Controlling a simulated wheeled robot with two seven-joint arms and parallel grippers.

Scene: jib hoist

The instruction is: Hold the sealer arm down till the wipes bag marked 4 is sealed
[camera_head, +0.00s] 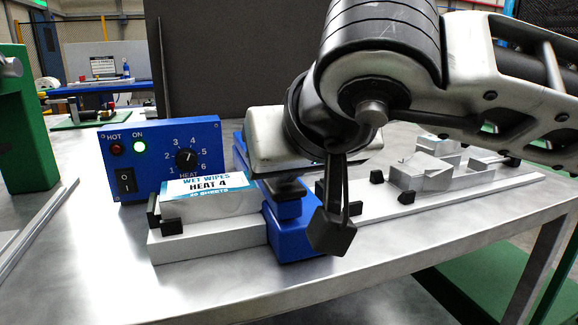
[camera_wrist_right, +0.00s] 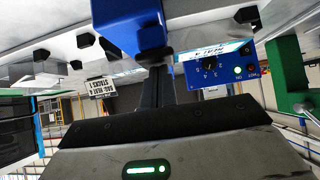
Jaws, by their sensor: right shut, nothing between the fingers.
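The wipes bag (camera_head: 196,190), labelled "WET WIPES HEAT 4", lies on the light sealer bed, its right end close to the blue sealer parts. The blue sealer arm (camera_head: 285,208) is largely hidden behind my right gripper and wrist; I cannot tell how far down it is. My right gripper (camera_head: 333,235) is shut and empty, fingers pointing down just in front of the blue part. In the wrist view a blue block (camera_wrist_right: 130,25) stands right by the fingers; contact is unclear. The blue control box (camera_head: 160,158) has its green ON lamp lit and its dial near 4. My left gripper is out of view.
Pale metal fixtures (camera_head: 420,172) stand on a rail right of the sealer. A green post (camera_head: 30,130) stands at the left, and a dark panel (camera_head: 200,70) rises behind the box. The front of the metal table (camera_head: 190,290) is clear.

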